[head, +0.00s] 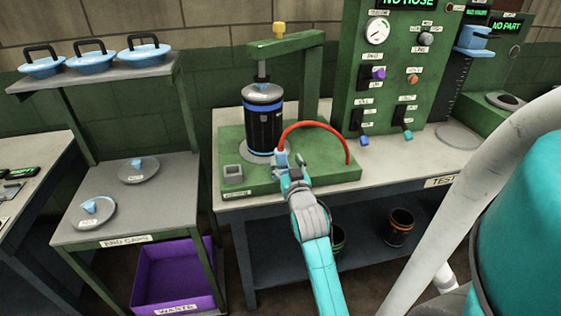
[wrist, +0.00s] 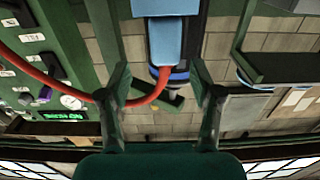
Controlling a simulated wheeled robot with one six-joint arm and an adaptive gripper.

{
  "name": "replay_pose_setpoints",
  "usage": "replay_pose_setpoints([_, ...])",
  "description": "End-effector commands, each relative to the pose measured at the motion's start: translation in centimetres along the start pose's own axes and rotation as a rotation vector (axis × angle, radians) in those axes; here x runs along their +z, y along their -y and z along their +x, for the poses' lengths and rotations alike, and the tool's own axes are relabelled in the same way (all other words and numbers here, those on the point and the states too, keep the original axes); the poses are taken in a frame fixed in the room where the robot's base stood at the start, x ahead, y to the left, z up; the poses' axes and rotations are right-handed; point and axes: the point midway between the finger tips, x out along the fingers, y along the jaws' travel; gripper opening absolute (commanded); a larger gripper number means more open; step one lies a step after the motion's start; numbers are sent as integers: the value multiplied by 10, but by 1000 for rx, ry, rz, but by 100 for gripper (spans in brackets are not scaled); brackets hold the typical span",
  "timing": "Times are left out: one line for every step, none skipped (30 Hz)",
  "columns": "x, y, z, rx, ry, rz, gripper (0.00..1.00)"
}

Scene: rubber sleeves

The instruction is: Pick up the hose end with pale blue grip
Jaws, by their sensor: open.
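The hose end with the pale blue grip (head: 281,158) stands at the front right of the black canister, with the red hose (head: 318,125) arching from it to the right side of the green base. In the wrist view the pale blue grip (wrist: 165,42) is at top centre, in line with the gap between my fingers. My gripper (head: 290,168) is right at the grip in the head view. In the wrist view my gripper (wrist: 162,80) is open, with a finger on each side and nothing clamped. I cannot tell whether the fingertips touch the grip.
The black canister (head: 263,125) with blue bands stands under a green press frame (head: 312,75) on the green base (head: 320,178). A green gauge panel (head: 375,90) rises behind on the right. A shelf with end caps (head: 98,208) and a purple waste bin (head: 175,278) are left.

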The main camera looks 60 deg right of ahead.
Motion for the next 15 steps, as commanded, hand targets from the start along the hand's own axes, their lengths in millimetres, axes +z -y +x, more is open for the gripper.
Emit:
replay_pose_setpoints([0,0,2,0,0,0,65])
replay_pose_setpoints([0,0,4,0,0,0,65])
replay_pose_setpoints([0,0,6,0,-1,0,65])
replay_pose_setpoints([0,1,8,0,-1,0,65])
replay_pose_setpoints([0,2,11,0,-1,0,65])
replay_pose_setpoints([0,3,15,-1,-1,0,65])
replay_pose_setpoints([1,4,19,-1,-1,0,65])
replay_pose_setpoints([0,5,24,0,-1,0,65])
replay_pose_setpoints([1,6,30,0,-1,0,65])
replay_pose_setpoints([2,7,34,0,-1,0,65])
replay_pose_setpoints([2,7,38,0,-1,0,65])
replay_pose_setpoints([2,7,43,1,-1,0,65])
replay_pose_setpoints([2,6,46,0,0,0,65])
replay_pose_setpoints([2,6,49,0,0,0,65])
replay_pose_setpoints([2,7,52,0,0,0,65])
